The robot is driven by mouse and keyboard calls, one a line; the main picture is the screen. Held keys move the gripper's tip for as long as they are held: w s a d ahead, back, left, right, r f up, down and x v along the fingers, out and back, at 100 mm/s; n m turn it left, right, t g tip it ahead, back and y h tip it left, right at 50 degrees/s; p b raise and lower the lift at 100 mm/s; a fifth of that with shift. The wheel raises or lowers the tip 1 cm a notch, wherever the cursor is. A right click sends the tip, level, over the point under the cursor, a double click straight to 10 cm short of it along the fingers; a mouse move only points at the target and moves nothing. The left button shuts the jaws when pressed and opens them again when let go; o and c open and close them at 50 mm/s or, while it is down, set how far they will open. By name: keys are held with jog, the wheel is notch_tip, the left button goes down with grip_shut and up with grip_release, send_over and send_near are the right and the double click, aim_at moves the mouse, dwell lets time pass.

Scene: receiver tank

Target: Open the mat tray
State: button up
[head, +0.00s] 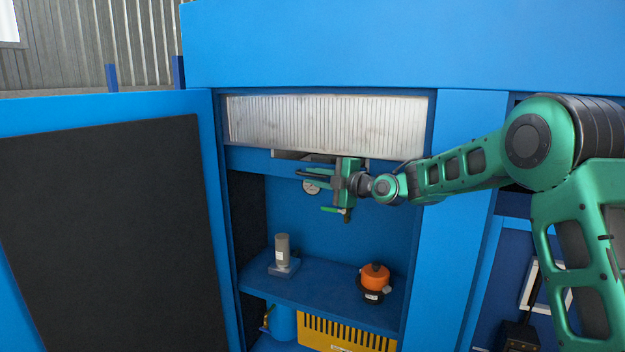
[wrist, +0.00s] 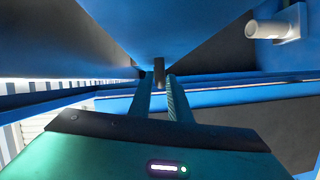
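A pale ribbed panel (head: 325,122), which looks like the mat tray's mat, fills the upper opening of the blue cabinet in the head view. A small grey piece (head: 288,155) shows under its lower edge, partly hidden by my gripper. My gripper (head: 308,172) is just below the panel, pointing left. In the wrist view, my gripper's two fingers (wrist: 159,82) stand apart. A small dark piece (wrist: 159,68) appears by their tips; I cannot tell whether it is between them or behind.
An open blue door (head: 100,220) with a black inner face stands at left. Below my gripper, a shelf (head: 325,290) holds a grey cylinder (head: 282,248) and an orange-topped device (head: 374,276). A round gauge (head: 311,187) sits behind the gripper.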

jog(key=shift+x, duration=0.85)
grip_shut()
